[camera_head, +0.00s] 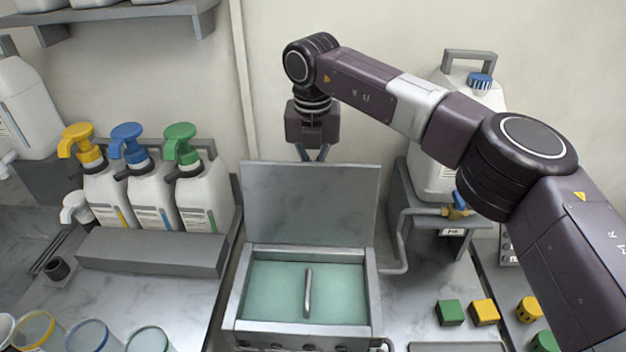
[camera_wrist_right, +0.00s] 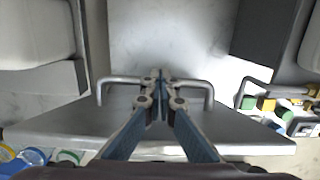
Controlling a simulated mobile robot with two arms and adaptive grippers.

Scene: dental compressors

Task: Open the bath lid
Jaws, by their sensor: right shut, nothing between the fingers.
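The bath (camera_head: 372,290) is a grey metal box with pale green liquid inside and a vertical metal bar (camera_head: 308,292) showing in it. Its lid (camera_head: 310,205) stands raised and upright at the back edge, so the bath is uncovered. In the right wrist view the lid (camera_wrist_right: 80,127) is seen close up with a U-shaped metal handle (camera_wrist_right: 209,95). My right gripper (camera_head: 314,154) is above and behind the lid's top edge, its tips partly hidden by the lid. In the wrist view its fingers (camera_wrist_right: 160,75) are shut and empty, crossing the handle's middle. I cannot tell whether they touch.
Pump bottles (camera_head: 150,195) with yellow, blue and green tops stand to the left. A white canister (camera_head: 437,165) with a tap stands on a grey stand to the right. Green and yellow blocks (camera_head: 484,311) lie at front right. Beakers (camera_head: 90,336) are at front left.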

